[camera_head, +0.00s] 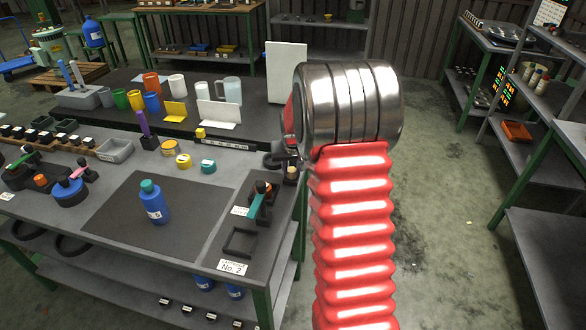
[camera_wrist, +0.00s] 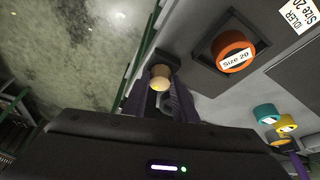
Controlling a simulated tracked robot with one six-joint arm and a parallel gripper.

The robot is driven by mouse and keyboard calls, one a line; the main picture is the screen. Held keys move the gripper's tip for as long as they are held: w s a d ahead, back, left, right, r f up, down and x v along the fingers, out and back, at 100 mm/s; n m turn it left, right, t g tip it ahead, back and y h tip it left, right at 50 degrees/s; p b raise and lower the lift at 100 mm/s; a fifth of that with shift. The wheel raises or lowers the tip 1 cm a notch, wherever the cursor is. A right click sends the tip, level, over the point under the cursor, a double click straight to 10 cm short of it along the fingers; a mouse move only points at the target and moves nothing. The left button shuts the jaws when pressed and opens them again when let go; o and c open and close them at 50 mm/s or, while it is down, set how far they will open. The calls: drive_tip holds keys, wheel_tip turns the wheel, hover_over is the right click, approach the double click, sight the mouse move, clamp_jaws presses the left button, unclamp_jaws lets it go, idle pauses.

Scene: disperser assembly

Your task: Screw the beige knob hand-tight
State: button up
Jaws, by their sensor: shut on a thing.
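The beige knob (camera_wrist: 160,77) is at the dark table's edge in the wrist view, in front of a dark block (camera_wrist: 166,59). It also shows small in the head view (camera_head: 291,171), just left of my red arm. My gripper (camera_wrist: 161,92) has its two purple fingers on either side of the knob and is shut on it. The finger contact is partly hidden by the knob and the gripper body. How far the knob is screwed in cannot be seen.
Teal (camera_wrist: 264,113) and yellow (camera_wrist: 286,123) caps stand further right. A blue bottle (camera_head: 153,203) stands on the dark mat (camera_head: 115,215). Floor is open beyond the table's right edge.

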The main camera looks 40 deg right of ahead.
drive_tip(key=shift+a+m, duration=0.1)
drive_tip(key=shift+m, duration=0.2)
drive_tip(key=shift+w+a+m+g+h, duration=0.15)
drive_tip(key=shift+m+g+h, duration=0.3)
drive_tip(key=shift+m, duration=1.05)
drive_tip(key=shift+w+a+m+g+h, duration=0.1)
drive_tip(key=shift+m+g+h, duration=0.35)
drive_tip(key=shift+m, duration=1.05)
drive_tip(key=m, duration=0.2)
drive_tip(key=m+g, duration=0.1)
drive_tip(key=m, duration=0.1)
drive_tip(key=m+g, duration=0.1)
drive_tip(key=m, duration=0.1)
drive_tip(key=shift+w+m+h, duration=0.25)
drive_tip(key=shift+m+h, duration=0.05)
drive_tip(key=o, duration=0.7)
drive_tip(key=shift+a, duration=0.1)
drive_tip(key=shift+c, duration=0.2)
drive_tip(key=o, duration=0.4)
drive_tip(key=shift+s, duration=0.1)
drive_tip(key=shift+g, duration=0.3)
drive_tip(key=v, duration=1.3)
drive_tip(key=shift+r, duration=0.35)
